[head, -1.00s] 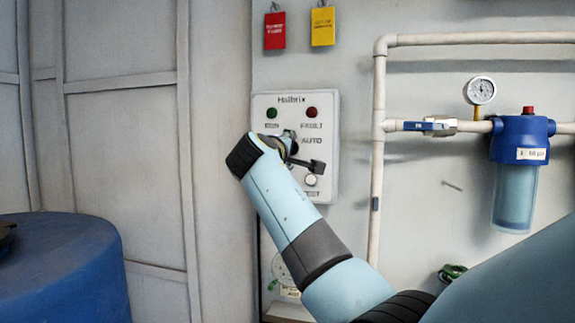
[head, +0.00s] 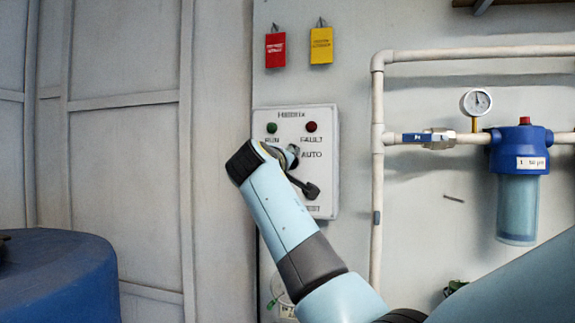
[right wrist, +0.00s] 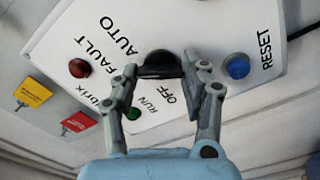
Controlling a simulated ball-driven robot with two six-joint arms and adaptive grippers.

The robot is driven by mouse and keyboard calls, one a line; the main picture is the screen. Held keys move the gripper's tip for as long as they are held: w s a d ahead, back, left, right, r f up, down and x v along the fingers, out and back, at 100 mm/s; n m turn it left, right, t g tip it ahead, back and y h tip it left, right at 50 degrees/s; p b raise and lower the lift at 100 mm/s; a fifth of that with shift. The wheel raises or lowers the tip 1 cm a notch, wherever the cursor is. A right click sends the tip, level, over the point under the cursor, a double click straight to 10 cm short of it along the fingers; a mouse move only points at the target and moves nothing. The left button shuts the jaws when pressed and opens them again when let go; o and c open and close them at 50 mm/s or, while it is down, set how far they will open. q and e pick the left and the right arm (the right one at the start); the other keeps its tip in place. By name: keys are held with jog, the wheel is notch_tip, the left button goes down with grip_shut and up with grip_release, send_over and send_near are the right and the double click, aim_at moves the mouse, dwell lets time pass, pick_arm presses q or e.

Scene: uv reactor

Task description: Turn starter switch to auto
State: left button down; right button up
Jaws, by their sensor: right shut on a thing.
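The white starter panel (head: 325,185) hangs on the wall in the head view, with a green RUN lamp (head: 271,128), a red FAULT lamp (head: 311,127) and the AUTO label (head: 312,155). My right gripper (head: 299,170) is at the panel's middle, and my wrist hides part of it. In the right wrist view the black starter switch knob (right wrist: 160,62) sits between the fingertips, and my right gripper is shut on it. The AUTO (right wrist: 120,37) and OFF (right wrist: 167,92) labels show near the knob. Which label the knob points at I cannot tell. My left gripper is not in view.
A blue RESET button (right wrist: 237,66) is beside the fingers. Red (head: 275,50) and yellow (head: 321,45) tags hang above the panel. A pale pipe (head: 377,180) and a blue filter (head: 519,160) are at right. A blue drum (head: 60,280) stands at lower left.

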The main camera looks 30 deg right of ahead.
jog(key=shift+f, duration=0.25)
jog(key=o, duration=1.2)
jog(key=shift+r, duration=0.1)
jog(key=shift+c, duration=0.2)
jog(key=shift+s+a, duration=0.1)
jog(key=v, duration=0.7)
jog(key=shift+a, duration=0.1)
